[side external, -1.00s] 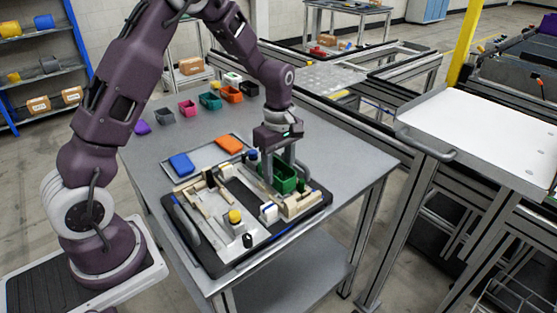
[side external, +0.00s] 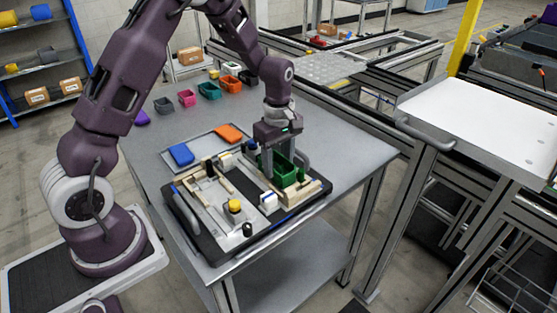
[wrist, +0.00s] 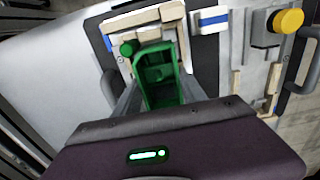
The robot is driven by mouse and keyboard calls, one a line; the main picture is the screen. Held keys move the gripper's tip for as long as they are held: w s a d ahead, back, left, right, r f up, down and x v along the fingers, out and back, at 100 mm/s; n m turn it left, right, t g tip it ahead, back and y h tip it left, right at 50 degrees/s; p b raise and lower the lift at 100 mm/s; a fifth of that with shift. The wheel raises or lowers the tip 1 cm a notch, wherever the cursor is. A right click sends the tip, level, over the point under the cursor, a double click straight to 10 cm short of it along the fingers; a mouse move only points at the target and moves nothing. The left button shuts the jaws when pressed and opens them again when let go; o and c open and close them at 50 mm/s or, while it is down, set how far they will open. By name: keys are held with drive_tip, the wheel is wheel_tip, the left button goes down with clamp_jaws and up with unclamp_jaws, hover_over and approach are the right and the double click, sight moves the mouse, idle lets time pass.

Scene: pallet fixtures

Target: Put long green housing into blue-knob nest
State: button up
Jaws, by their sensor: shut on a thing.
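The long green housing (side external: 285,169) is an open-topped box at the right rear of the fixture plate. My gripper (side external: 279,163) points down and is shut on it; in the wrist view the fingers straddle the housing (wrist: 157,72). It is among pale wooden blocks (wrist: 146,34), beside a green knob (wrist: 129,48), which also shows in the side view (side external: 301,174). I cannot tell whether its underside touches the plate. A blue knob (side external: 251,145) stands behind my gripper; its nest is largely hidden.
The fixture plate (side external: 214,254) also carries a yellow knob (side external: 234,206), a black knob (side external: 247,229) and wooden rails. A tray with a blue housing (side external: 181,154) and an orange housing (side external: 229,134) lies behind. Several coloured bins line the table's far edge.

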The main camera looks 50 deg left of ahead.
drive_tip(key=shift+f, duration=0.25)
drive_tip(key=o, duration=1.6)
drive_tip(key=shift+c, duration=0.2)
wheel_tip(320, 180, up, 7)
drive_tip(key=shift+r, duration=0.1)
drive_tip(key=s+d+r+m+t, duration=0.3)
drive_tip(key=s+d+r+m, duration=0.2)
drive_tip(key=s+r+m, duration=0.5)
drive_tip(key=s+d+r+m+t, duration=0.1)
drive_tip(key=s+r+m, duration=0.1)
drive_tip(key=s+m, duration=0.2)
drive_tip(key=s+d+r+m+t, duration=0.1)
drive_tip(key=s+r+m, duration=0.2)
drive_tip(key=s, duration=0.8)
drive_tip(key=shift+s+d+m+t, duration=0.2)
drive_tip(key=shift+m+t, duration=0.1)
drive_tip(key=shift+m, duration=0.2)
